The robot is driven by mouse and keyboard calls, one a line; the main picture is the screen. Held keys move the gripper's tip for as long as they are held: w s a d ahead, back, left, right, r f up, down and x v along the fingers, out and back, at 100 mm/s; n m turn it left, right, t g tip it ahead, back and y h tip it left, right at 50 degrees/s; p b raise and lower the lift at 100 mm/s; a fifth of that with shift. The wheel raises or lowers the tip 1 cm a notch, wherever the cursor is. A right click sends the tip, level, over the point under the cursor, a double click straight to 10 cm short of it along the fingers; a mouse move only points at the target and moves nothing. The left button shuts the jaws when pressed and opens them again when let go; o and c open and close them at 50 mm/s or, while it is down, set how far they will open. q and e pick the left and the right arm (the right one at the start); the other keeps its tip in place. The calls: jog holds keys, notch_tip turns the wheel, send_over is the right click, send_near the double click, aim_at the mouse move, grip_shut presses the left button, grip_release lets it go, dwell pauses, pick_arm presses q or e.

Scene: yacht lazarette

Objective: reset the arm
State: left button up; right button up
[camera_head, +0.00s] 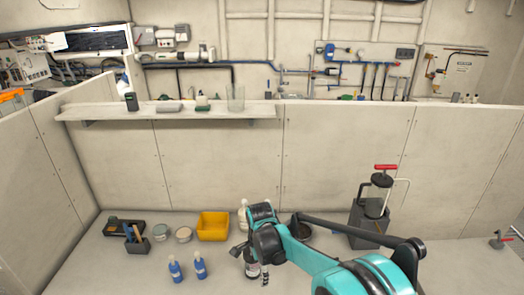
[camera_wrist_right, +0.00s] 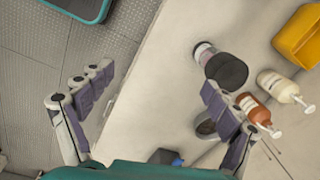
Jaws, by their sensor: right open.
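My right arm comes in from the lower right of the head view, teal and black. Its gripper (camera_head: 252,264) hangs over the bench (camera_head: 120,270), near a dark jar with a pale label (camera_head: 252,271). In the right wrist view the two fingers stand wide apart and the space between the fingertips (camera_wrist_right: 158,84) is empty. The dark-lidded jar (camera_wrist_right: 228,70) shows beyond the right finger there, which partly overlaps the items near it. I cannot tell whether that finger touches anything. My left gripper is not in view.
A yellow bin (camera_head: 212,226), blue bottles (camera_head: 199,266), small tubs and a tool caddy (camera_head: 136,243) stand left of the gripper. A white pump bottle (camera_wrist_right: 277,86) and a brown one (camera_wrist_right: 254,108) are near the right finger. A grey red-handled pump unit (camera_head: 366,222) stands right.

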jog(key=s+d+n+t+b, duration=0.3)
jog(key=s+d+n+b, duration=0.4)
jog(key=s+d+b, duration=0.4)
jog(key=s+d+f+n+t+b, duration=0.3)
jog(key=s+d+f+n+b, duration=0.4)
jog(key=s+f+b, duration=0.2)
jog(key=shift+s+d+n, duration=0.3)
jog(key=shift+s+d, duration=0.1)
jog(key=shift+s, duration=0.6)
